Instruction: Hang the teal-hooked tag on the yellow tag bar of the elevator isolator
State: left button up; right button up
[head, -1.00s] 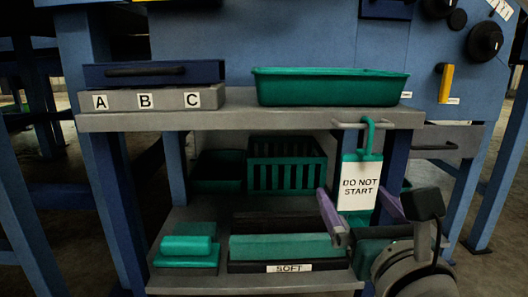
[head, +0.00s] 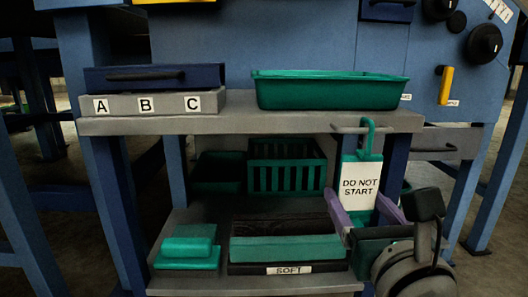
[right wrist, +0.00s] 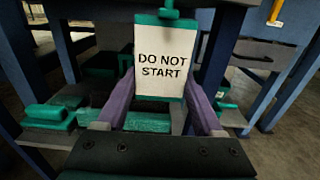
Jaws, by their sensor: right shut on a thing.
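The tag (head: 358,188) is a white "DO NOT START" plate with teal edges and a teal hook (head: 368,138) on top. It hangs upright at the grey rail (head: 350,128) on the cart's right end. My right gripper (head: 362,207) is shut on the tag's lower part, with a purple finger on each side. The right wrist view also shows the tag (right wrist: 165,62) between the fingers. A yellow upright bar (head: 446,85) is on the blue machine, up and right of the tag; I cannot tell if it is the isolator's tag bar. My left gripper is not in view.
The grey cart top (head: 240,123) holds a green tray (head: 330,92) and a dark blue case (head: 155,76) above labels A, B, C. Green crates (head: 285,178) and a bin marked SOFT (head: 288,268) stand below. A black knob (head: 486,40) is right of the yellow bar.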

aim_at(360, 192)
jog(key=shift+r+p, duration=0.7)
jog(key=shift+r, duration=0.1)
jog(key=shift+s+d+p, duration=0.15)
jog(key=shift+s+p, duration=0.55)
jog(key=shift+s, duration=3.8)
